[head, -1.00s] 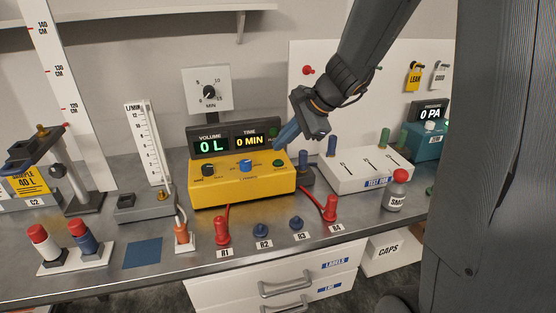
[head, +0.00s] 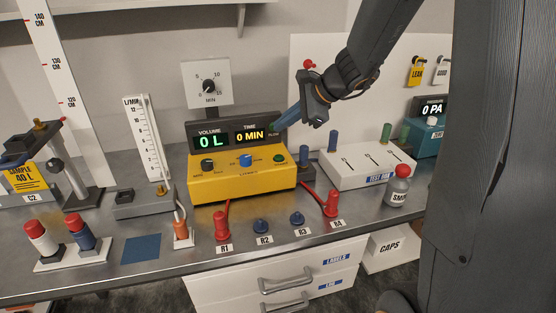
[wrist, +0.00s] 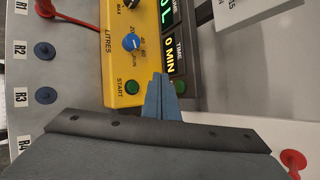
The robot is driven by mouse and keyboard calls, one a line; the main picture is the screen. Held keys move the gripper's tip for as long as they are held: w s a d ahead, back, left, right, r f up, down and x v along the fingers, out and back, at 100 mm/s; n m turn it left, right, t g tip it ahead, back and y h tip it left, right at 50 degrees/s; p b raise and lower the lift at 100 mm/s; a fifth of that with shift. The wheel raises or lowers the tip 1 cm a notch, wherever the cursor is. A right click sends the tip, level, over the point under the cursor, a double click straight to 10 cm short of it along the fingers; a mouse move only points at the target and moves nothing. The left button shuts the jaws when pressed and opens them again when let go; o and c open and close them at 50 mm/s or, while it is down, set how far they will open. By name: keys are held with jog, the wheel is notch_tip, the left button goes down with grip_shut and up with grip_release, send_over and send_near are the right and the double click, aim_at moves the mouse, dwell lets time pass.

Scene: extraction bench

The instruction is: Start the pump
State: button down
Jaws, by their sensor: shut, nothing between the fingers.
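The yellow pump box (head: 240,188) stands on the bench with a black knob (head: 208,164), a blue knob (head: 246,160) and a green START button (head: 279,159) on top. The START button also shows in the wrist view (wrist: 132,87). The dark display (head: 222,139) behind reads 0 L and 0 MIN. My gripper (head: 276,127) is shut and empty. In the head view its blue fingertips are above the START button, in front of the display's right end. In the wrist view the fingertips (wrist: 160,78) appear beside the button, apart from it, covering part of the display's edge.
A white test panel box (head: 365,168) and a white bottle with a red cap (head: 398,188) stand at right. Red R1 (head: 222,226) and R4 (head: 331,203) connectors with red tubes and blue R2 and R3 plugs line the front. A flow meter (head: 148,140) stands left.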

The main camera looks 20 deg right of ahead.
aim_at(283, 157)
jog(key=shift+f+b, duration=2.6)
jog(key=shift+f, duration=0.75)
jog(key=shift+f, duration=0.1)
jog(key=shift+f+b, duration=0.35)
jog(key=shift+b, duration=0.1)
jog(key=shift+f+b, duration=0.4)
jog(key=shift+r, duration=0.1)
jog(key=shift+r+p, duration=0.7)
jog(key=shift+r, duration=0.05)
jog(key=shift+r, duration=0.1)
notch_tip(283, 157, up, 5)
jog(key=p, duration=0.4)
